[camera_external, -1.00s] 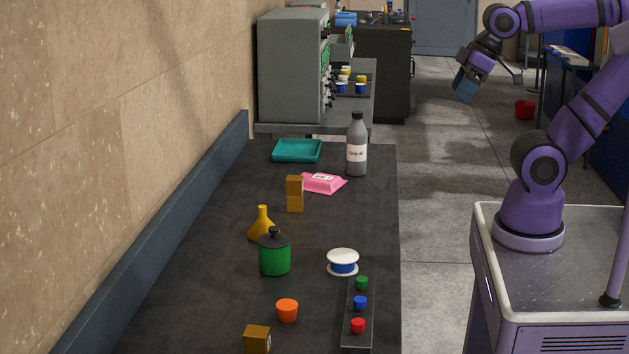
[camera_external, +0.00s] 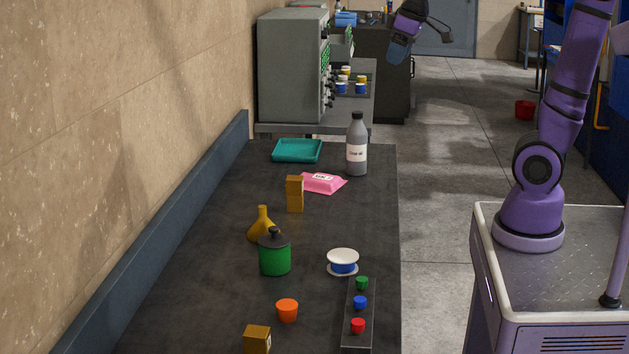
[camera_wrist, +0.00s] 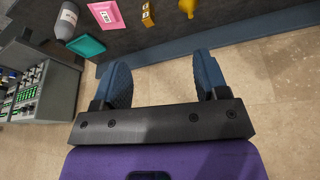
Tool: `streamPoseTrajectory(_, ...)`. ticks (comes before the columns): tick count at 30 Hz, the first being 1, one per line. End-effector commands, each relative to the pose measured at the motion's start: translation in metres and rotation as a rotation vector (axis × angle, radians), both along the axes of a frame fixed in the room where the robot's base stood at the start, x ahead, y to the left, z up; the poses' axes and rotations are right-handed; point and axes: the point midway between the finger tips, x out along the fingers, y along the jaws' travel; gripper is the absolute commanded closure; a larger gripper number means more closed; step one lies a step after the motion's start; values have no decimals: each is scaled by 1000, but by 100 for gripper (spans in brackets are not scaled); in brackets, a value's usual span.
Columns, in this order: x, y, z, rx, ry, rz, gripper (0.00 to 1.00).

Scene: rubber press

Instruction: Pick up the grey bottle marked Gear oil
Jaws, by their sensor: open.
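The grey bottle (camera_external: 357,150) has a black cap and a white label reading "Gear oil". It stands upright at the far right of the dark table, and it also shows in the wrist view (camera_wrist: 67,22) at the upper left. My gripper (camera_external: 420,55) is high in the air in the external view, behind the bottle and to its right, well apart from it. In the wrist view my gripper (camera_wrist: 162,75) has two blue fingers spread wide, with nothing between them.
A yellow flask (camera_external: 262,226), green pot (camera_external: 275,256) and spool (camera_external: 343,262) are nearer. A grey machine (camera_external: 291,70) stands beyond the table.

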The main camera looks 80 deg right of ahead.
Motion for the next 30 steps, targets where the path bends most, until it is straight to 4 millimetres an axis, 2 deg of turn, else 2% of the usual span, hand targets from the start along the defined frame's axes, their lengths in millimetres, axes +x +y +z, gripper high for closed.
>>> streamPoseTrajectory(1,16,-16,0,4,17,-28,33)
streamPoseTrajectory(6,59,-70,-3,15,62,-107,33)
streamPoseTrajectory(11,93,-127,-13,31,103,-179,33)
streamPoseTrajectory(15,116,-183,-29,49,139,-244,33)
streamPoseTrajectory(23,138,-295,-76,91,197,-363,33)
streamPoseTrajectory(30,133,-399,-133,138,244,-469,33)
